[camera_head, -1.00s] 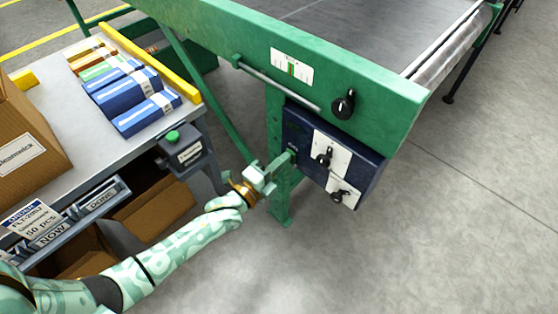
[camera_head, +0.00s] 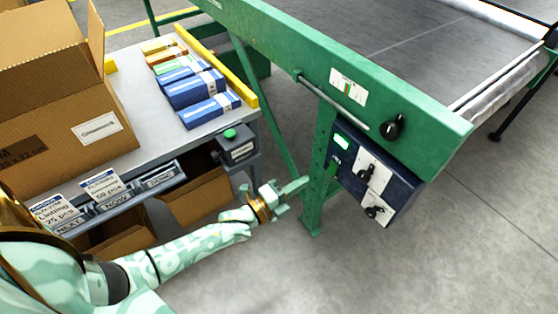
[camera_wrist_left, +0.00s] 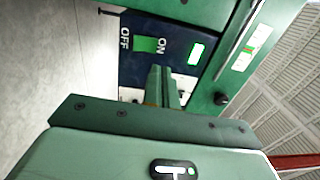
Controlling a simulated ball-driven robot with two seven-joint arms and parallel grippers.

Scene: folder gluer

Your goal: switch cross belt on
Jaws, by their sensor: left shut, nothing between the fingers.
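The navy control box (camera_head: 372,180) hangs under the green conveyor frame (camera_head: 330,80). On its left part a small display (camera_head: 342,141) glows green; it also shows lit in the left wrist view (camera_wrist_left: 196,53). Below it sits a green switch (camera_head: 333,167), seen in the left wrist view (camera_wrist_left: 150,44) beside the words ON and OFF. I cannot tell which side of the switch is pressed in. My left gripper (camera_head: 300,184) is shut and empty, left of the box and apart from it. In the left wrist view its fingers (camera_wrist_left: 164,86) point towards the box, below the switch.
Black knobs on white plates (camera_head: 374,175) sit on the box's right part, another knob (camera_head: 392,127) on the frame. A green-button box (camera_head: 238,144) is on the grey table (camera_head: 155,150), near blue cartons (camera_head: 193,90) and a cardboard box (camera_head: 70,130). Floor at the right is clear.

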